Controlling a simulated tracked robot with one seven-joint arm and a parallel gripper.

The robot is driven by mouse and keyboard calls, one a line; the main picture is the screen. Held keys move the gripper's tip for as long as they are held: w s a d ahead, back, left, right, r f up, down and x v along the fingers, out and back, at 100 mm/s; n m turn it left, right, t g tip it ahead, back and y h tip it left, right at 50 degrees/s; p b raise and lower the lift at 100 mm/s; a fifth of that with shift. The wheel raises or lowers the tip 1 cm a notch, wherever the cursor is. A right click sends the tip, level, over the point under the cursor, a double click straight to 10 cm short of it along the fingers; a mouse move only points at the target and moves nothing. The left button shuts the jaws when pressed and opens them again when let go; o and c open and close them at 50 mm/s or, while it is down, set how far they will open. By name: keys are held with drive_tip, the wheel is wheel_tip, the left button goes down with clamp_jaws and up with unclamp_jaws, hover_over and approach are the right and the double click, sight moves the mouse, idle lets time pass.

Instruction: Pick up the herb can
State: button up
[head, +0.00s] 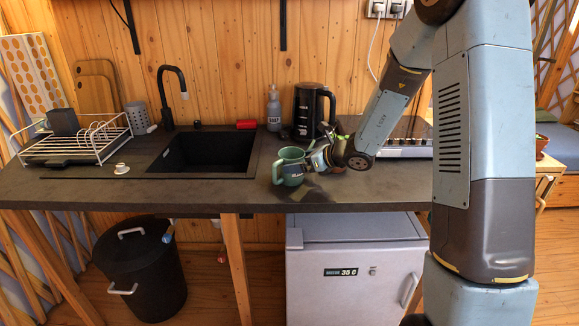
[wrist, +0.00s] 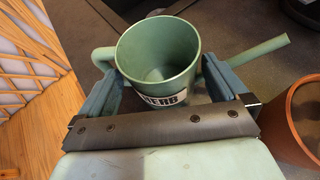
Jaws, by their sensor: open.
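The herb can (head: 289,158) is a green, open-topped can standing on the dark counter near its front edge, right of the sink. In the wrist view the can (wrist: 160,50) is upright and looks empty, with a white HERB label, a handle on the left and a spout on the right. My gripper (head: 316,160) is low over the counter at the can's right side. In the wrist view my gripper (wrist: 161,74) is open, with one finger on each side of the can's near wall. I cannot tell whether the fingers touch it. The can's lower front is hidden by the gripper.
A terracotta pot (wrist: 294,120) stands close to the right finger. A black kettle (head: 312,110) and a soap bottle (head: 273,108) stand behind. The sink (head: 207,153) is left of the can, and a white dish rack (head: 98,140) is farther left.

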drive_tip(key=shift+x, duration=0.9)
drive_tip(key=c, duration=0.9)
